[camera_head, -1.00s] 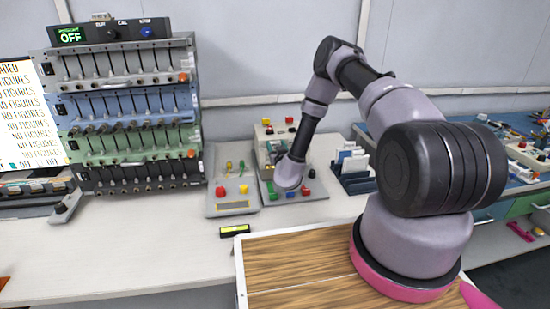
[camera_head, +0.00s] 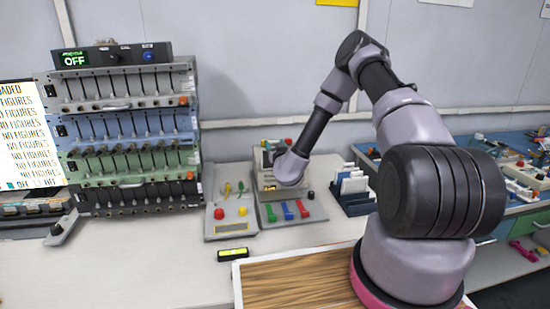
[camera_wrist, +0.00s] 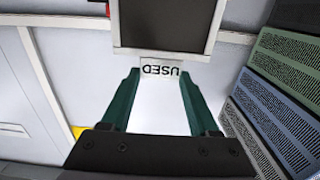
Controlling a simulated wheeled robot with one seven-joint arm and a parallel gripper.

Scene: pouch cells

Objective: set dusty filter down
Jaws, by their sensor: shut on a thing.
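In the wrist view my gripper (camera_wrist: 160,76) has its two green fingers on either side of a pale tab lettered USED, upside down in this picture. The tab joins a dark panel in a grey frame, which I take to be the dusty filter (camera_wrist: 163,24). The gripper is shut on it, and the panel runs out of the top of the picture. In the head view my lilac wrist hangs over the back of the bench device with coloured clips. The fingers and the filter are hidden there.
A tall rack of slotted modules (camera_head: 128,135) stands at the left. A device with red and yellow knobs (camera_head: 230,212) sits beside the coloured-clip device (camera_head: 290,212). A dark holder with white cards (camera_head: 352,192) is to their right. The front left bench (camera_head: 120,265) is clear.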

